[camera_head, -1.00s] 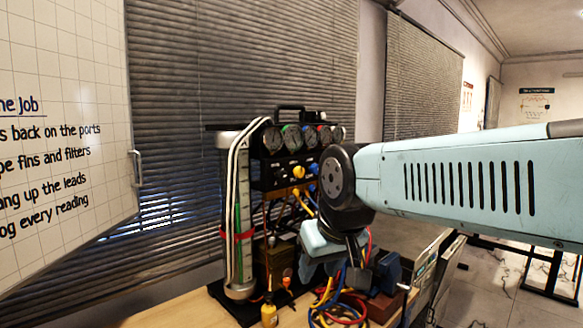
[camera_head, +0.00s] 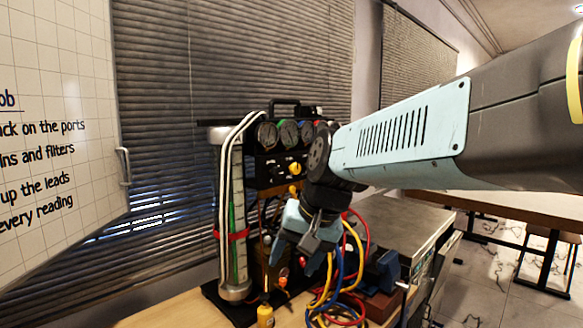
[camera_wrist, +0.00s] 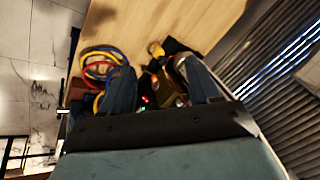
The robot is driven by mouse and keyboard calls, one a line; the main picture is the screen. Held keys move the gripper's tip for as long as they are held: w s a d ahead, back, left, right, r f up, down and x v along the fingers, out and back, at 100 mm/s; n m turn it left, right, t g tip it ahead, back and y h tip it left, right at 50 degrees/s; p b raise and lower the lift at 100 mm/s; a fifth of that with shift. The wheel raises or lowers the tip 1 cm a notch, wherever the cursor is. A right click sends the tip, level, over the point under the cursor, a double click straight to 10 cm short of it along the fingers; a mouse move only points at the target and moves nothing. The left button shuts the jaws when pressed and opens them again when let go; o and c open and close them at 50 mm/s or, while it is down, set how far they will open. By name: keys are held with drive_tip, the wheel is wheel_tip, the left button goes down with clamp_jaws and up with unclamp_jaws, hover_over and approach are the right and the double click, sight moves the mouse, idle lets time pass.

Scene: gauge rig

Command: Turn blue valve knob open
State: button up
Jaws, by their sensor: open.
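The gauge rig (camera_head: 262,170) stands upright on the bench in the head view, with a row of round gauges (camera_head: 289,133) above a black panel. A yellow knob (camera_head: 295,168) shows on the panel. The blue valve knob is not visible; my arm covers the right part of the panel. My gripper (camera_head: 291,260) is open, tilted downward in front of the rig's lower part, below the panel. In the wrist view its two dark fingers (camera_wrist: 161,82) stand apart, with nothing clearly held between them.
Yellow, red and blue hoses (camera_head: 342,275) loop at the bench's right. A small yellow bottle (camera_head: 265,315) stands at the front. A clear cylinder with a red band (camera_head: 231,236) rises at the rig's left. A whiteboard (camera_head: 55,130) is at far left.

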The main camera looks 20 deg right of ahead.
drive_tip(key=w+d+r+m+t+y, duration=0.2)
drive_tip(key=w+d+m+y, duration=0.15)
drive_tip(key=w+m, duration=0.4)
drive_tip(key=w+d+r+m+t+y, duration=0.2)
drive_tip(key=w+d+m+y, duration=0.15)
drive_tip(key=w+m, duration=0.4)
drive_tip(key=w+d+r+m+t+h, duration=0.2)
drive_tip(key=d+r+m+t, duration=0.15)
drive_tip(key=d+m, duration=0.5)
drive_tip(key=w+d+r+m+t+h, duration=0.1)
drive_tip(key=w+d+r+m+t, duration=0.3)
drive_tip(key=d, duration=0.7)
drive_tip(key=w+a+f, duration=0.1)
drive_tip(key=w+a, duration=0.1)
drive_tip(key=w, duration=0.3)
drive_tip(key=w+a+f+m+t, duration=0.1)
drive_tip(key=w+a, duration=0.1)
drive_tip(key=w, duration=0.4)
drive_tip(key=shift+a+f, duration=0.25)
drive_tip(key=c, duration=1)
